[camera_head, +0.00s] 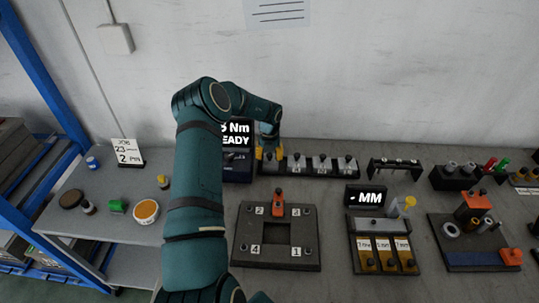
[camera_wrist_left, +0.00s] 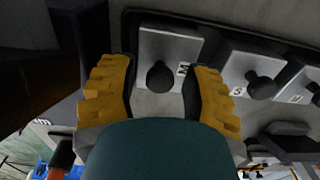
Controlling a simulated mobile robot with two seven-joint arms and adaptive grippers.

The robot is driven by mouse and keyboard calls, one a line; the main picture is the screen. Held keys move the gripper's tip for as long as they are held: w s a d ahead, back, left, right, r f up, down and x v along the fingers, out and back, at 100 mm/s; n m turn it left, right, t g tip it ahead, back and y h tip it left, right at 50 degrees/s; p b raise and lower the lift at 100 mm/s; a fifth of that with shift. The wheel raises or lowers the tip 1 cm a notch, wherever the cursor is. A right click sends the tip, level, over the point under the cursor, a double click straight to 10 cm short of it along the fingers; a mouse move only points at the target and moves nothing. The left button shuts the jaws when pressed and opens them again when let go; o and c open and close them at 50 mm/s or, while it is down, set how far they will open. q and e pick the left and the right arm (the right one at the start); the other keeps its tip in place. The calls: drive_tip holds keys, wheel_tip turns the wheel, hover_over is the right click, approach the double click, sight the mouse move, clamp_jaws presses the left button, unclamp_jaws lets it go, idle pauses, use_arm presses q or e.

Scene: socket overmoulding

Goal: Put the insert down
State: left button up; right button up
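A dark rack (camera_head: 308,172) at the back holds a row of light grey inserts with black knobs. My left gripper (camera_head: 268,152) is at the rack's left end. In the left wrist view its yellow fingers (camera_wrist_left: 160,92) stand apart on either side of one insert (camera_wrist_left: 158,48) and its knob. Gaps show between the knob and both fingers. This insert appears to sit in the rack beside another insert (camera_wrist_left: 254,73). My own wrist hides the lower part. My right gripper is not in view.
A square dark fixture (camera_head: 241,250) with numbered corners and an orange clamp (camera_head: 278,197) is at the front middle. A display (camera_head: 237,145) stands close left of the gripper. A gauge station (camera_head: 366,195) and a tool board (camera_head: 480,262) lie to the right.

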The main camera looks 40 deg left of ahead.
sight(269, 154)
use_arm(q)
drive_tip(key=shift+r, duration=0.15)
wheel_tip(269, 154, up, 12)
drive_tip(key=p, duration=0.1)
idle(0.6)
idle(0.5)
